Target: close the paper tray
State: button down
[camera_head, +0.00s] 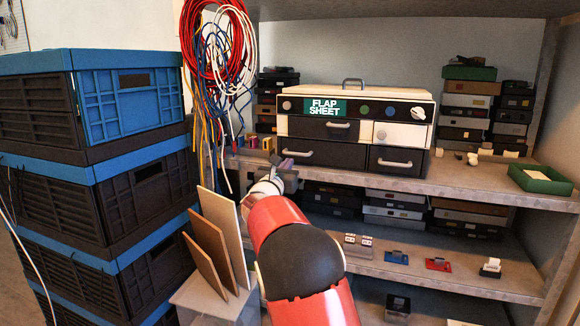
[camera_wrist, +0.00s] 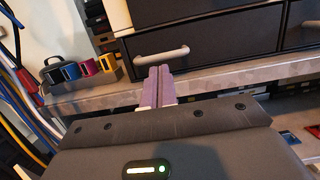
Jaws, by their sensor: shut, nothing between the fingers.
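A wide white and dark unit (camera_head: 352,98) labelled "FLAP SHEET" stands on the upper shelf. Its front has an upper left dark drawer (camera_head: 318,129), a white panel (camera_head: 402,135) with a small knob, a lower left dark drawer (camera_head: 325,153) and a lower right dark drawer (camera_head: 398,161). None is labelled as the paper tray, and I cannot tell how far any stands out. My gripper (camera_head: 288,158) is shut and empty, low in front of the lower left drawer. In the wrist view its purple fingers (camera_wrist: 154,84) point at that drawer's front (camera_wrist: 205,45), just below its grey handle (camera_wrist: 162,55).
The shelf edge (camera_wrist: 225,78) runs just below the drawers. Small coloured spools (camera_head: 254,142) stand left of the unit. Hanging cables (camera_head: 215,45) and leaning boards (camera_head: 228,225) crowd the left side.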

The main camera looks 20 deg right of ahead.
jog(key=v, duration=1)
jog(key=s+d+m+g+p, duration=0.1)
jog(key=s+d+m+g, duration=0.2)
jog(key=s+m, duration=0.3)
jog(key=s+d+m+g+y+p, duration=0.1)
jog(key=s+d+m+g, duration=0.25)
jog(key=s, duration=0.45)
jog(key=s+d+m+g+p, duration=0.1)
jog(key=s+d+m+g, duration=0.25)
jog(key=s+m, duration=0.3)
jog(key=s+a+f+m+y+p, duration=0.2)
jog(key=s+a+m+y, duration=0.3)
jog(key=s, duration=0.6)
jog(key=s+a+f+m+y+p, duration=0.2)
jog(key=s+a+f+m+y, duration=0.2)
jog(key=s+a+m, duration=0.3)
jog(key=s+y, duration=0.1)
jog(key=s, duration=0.3)
jog(key=shift+a+m+g+y+p, duration=0.25)
jog(key=shift+m+g+y+p, duration=0.1)
jog(key=shift+m+g+y, duration=0.05)
